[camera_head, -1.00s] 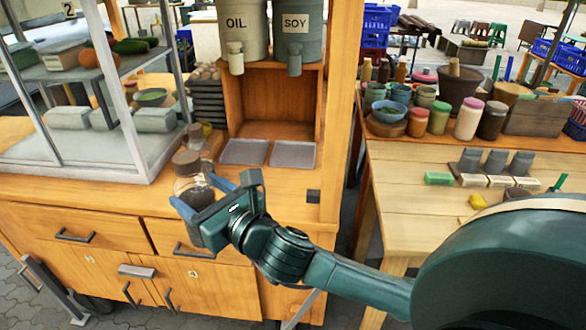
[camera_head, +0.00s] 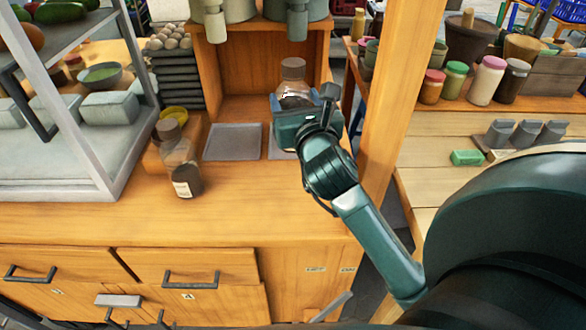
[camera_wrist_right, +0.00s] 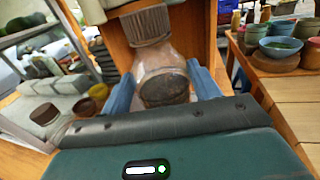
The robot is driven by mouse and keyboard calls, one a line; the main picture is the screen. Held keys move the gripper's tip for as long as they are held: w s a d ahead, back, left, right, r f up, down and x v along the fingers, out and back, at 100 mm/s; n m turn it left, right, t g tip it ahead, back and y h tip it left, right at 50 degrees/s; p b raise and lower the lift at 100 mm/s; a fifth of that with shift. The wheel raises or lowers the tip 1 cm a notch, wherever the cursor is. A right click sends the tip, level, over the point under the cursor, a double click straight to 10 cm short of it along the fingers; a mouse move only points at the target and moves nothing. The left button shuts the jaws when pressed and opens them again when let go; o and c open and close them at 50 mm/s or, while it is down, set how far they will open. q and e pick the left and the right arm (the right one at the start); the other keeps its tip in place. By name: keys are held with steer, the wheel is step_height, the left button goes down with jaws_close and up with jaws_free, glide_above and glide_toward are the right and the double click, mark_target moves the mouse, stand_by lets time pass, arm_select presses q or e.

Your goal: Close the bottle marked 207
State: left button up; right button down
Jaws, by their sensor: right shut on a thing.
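My right gripper (camera_head: 303,103) is shut on a clear glass bottle (camera_head: 293,88) with a brown cap and holds it upright at the right grey tray. Whether the bottle touches the tray is hidden by the gripper. In the right wrist view, the blue fingers flank the held bottle (camera_wrist_right: 164,76), with dark contents inside and its brown cap (camera_wrist_right: 147,24) on top. A second bottle (camera_head: 180,165), brown-capped with a white label, stands at the counter's left. I cannot read 207 on either bottle. My left gripper is not in view.
Two grey trays lie before the wooden niche; the left tray (camera_head: 233,142) is empty. Dispenser spouts (camera_head: 297,22) hang above. A glass case (camera_head: 75,150) borders the left, a wooden post (camera_head: 392,100) the right. The front counter (camera_head: 240,215) is clear.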

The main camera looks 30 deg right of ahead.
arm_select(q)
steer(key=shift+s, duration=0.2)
arm_select(e)
steer(key=shift+s+r, duration=0.1)
steer(key=shift+s, duration=0.05)
step_height(320, 180, down, 4)
steer(key=shift+f+b, duration=0.2)
steer(key=shift+b, duration=0.5)
steer(key=shift+f, duration=0.3)
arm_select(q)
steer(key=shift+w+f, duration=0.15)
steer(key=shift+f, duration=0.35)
arm_select(e)
steer(key=shift+f, duration=0.15)
arm_select(q)
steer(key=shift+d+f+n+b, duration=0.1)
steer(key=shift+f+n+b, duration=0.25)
steer(key=shift+b, duration=0.45)
arm_select(e)
steer(key=shift+f, duration=2.35)
